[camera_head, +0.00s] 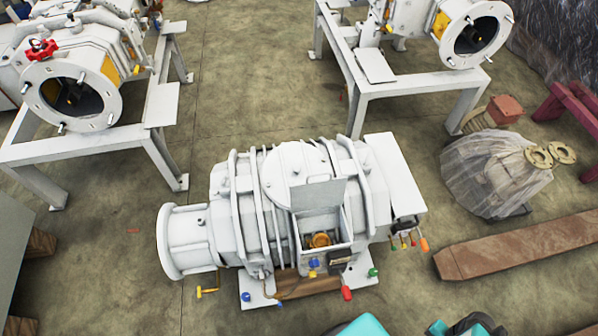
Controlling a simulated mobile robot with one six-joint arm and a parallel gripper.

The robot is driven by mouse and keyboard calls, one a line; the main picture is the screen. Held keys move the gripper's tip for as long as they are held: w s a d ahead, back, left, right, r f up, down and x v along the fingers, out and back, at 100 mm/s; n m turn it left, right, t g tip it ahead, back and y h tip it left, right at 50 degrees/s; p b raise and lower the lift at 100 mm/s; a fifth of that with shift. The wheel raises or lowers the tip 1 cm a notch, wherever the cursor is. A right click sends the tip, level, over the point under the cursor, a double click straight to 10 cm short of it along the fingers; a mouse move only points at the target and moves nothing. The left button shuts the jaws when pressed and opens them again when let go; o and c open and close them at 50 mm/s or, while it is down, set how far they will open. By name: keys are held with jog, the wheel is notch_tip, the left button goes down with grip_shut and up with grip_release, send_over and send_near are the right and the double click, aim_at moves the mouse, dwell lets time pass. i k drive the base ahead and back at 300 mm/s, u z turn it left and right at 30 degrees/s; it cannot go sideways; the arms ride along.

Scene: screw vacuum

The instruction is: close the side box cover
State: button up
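A white screw vacuum pump (257,215) lies on its base in the middle of the head view. The side box (348,226) is on its front side, right of centre. Its grey cover (317,194) stands raised at the back edge of the box, so the box is open. A round orange-yellow part (319,240) shows inside. My gripper's fingers are not visible. Teal and dark parts, which look like my own body, show only at the bottom edge.
Several coloured valves or handles stick out along the pump's front, including a red one (347,293) and an orange one (424,244). Metal-framed machines stand at the back left and back right. A wrapped object (490,170) and a wooden beam (520,245) lie to the right.

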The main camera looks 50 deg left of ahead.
aim_at(308, 196)
jog(key=k, duration=0.25)
jog(key=u, duration=2.15)
jog(key=k, duration=0.6)
jog(key=z, duration=0.2)
jog(key=i, duration=0.6)
